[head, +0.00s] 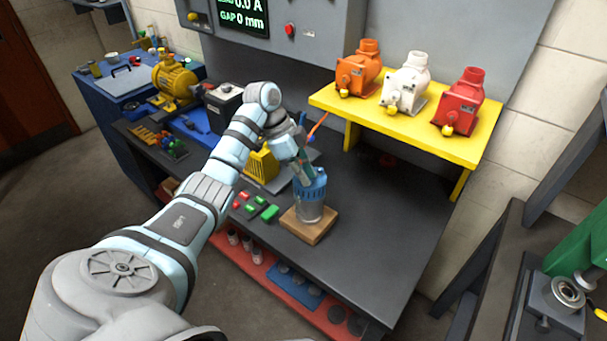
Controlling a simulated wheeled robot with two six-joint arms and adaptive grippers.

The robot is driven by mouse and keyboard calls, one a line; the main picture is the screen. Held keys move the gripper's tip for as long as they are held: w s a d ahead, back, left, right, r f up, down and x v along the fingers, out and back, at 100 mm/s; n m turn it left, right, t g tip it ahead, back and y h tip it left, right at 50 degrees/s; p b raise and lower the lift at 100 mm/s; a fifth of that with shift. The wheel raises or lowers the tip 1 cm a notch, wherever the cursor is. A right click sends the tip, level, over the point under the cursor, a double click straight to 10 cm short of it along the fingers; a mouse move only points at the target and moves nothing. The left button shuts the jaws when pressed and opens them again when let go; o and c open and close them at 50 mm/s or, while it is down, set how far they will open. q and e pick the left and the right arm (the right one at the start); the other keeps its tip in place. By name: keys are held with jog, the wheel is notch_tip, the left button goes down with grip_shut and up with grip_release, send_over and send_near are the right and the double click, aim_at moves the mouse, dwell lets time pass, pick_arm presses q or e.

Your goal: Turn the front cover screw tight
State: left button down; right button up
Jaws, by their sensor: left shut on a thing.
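A grey cylindrical motor (308,211) with a blue cover (315,190) on top stands upright on a small wooden block (307,228) on the dark bench. My left gripper (306,176) comes down from above at the blue cover, tilted. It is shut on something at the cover. My fingers hide the grip, and the front cover screw cannot be made out. A thin orange piece (319,124) shows behind the gripper; I cannot tell what it belongs to. My right gripper is not in view.
Orange (358,70), white (404,84) and red (460,102) motors stand on a yellow shelf (400,120). Red and green blocks (256,206) lie left of the wooden block. The bench right of it is clear. A yellow motor (174,80) stands at the far left.

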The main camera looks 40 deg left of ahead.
pick_arm(q)
jog(key=m, duration=0.2)
jog(key=m+g, duration=0.1)
jog(key=shift+w+m+b, duration=0.25)
jog(key=shift+m+b, duration=0.1)
jog(key=shift+m, duration=0.05)
jog(key=shift+w+a+m+g+h+b, duration=0.15)
jog(key=shift+m+g+b, duration=0.3)
jog(key=shift+m+b, duration=0.45)
jog(key=shift+s+d+m+g+h+b, duration=0.15)
jog(key=shift+m+g+b, duration=0.35)
jog(key=shift+m, duration=0.6)
jog(key=shift+w+a, duration=0.1)
jog(key=c, duration=1.6)
grip_release()
